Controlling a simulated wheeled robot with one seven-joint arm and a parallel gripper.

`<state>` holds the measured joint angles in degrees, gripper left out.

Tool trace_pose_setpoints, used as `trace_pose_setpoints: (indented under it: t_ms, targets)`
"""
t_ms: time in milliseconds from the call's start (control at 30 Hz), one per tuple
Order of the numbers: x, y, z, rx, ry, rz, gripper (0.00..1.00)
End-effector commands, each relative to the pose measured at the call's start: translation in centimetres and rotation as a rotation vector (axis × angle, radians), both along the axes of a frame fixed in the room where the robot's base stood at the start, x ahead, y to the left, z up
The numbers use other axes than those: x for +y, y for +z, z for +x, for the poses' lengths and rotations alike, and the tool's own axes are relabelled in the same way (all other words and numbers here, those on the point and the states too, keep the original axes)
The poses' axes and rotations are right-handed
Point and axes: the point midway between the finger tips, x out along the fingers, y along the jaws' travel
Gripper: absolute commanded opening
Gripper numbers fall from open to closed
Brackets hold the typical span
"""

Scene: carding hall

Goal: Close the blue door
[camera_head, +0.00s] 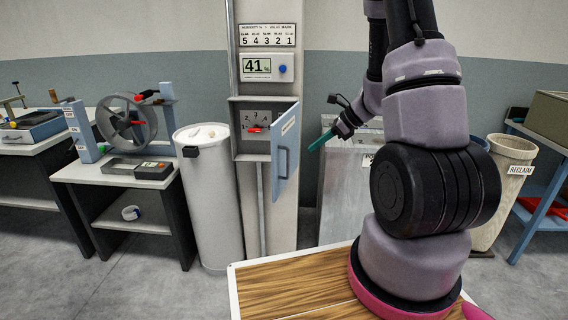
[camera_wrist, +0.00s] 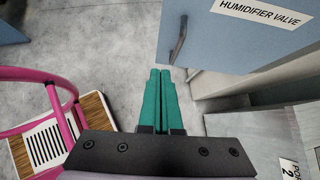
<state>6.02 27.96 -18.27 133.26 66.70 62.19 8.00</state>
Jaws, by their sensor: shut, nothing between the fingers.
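The blue door (camera_head: 286,152) stands open on the wall cabinet (camera_head: 251,131), swung out toward me at its right side. A dark handle is on its face. In the wrist view the blue door (camera_wrist: 235,42) fills the upper right, with a "HUMIDIFIER VALVE" label and its handle (camera_wrist: 179,40). My gripper (camera_head: 322,140) is to the right of the door, apart from it in the head view. In the wrist view my gripper's green fingers (camera_wrist: 161,73) are together and empty, just below the handle. Inside the cabinet a red lever (camera_head: 256,129) shows.
A white cylinder (camera_head: 211,200) stands left of the cabinet's post. A grey metal bin (camera_head: 341,190) stands behind my gripper. A table with a wheel device (camera_head: 127,122) is at left, and a reclaim bin (camera_head: 508,185) at right. Bare floor (camera_head: 125,265) lies at front left.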

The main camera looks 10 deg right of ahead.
Motion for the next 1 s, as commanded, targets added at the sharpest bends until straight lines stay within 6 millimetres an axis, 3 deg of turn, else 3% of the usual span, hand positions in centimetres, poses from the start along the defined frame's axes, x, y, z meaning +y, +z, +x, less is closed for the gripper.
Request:
trace_pose_setpoints:
  t_ms: [133,267,700,1000]
  targets:
    - [-0.5,-1.4,0.3,0.023,-0.042,0.011,0.00]
    - [0.3,-2.3,0.8,0.025,-0.042,0.013,0.00]
    - [5.6,-8.6,4.1,0.025,-0.039,0.011,0.00]
    - [8.5,-8.3,6.1,0.021,-0.040,0.011,0.00]
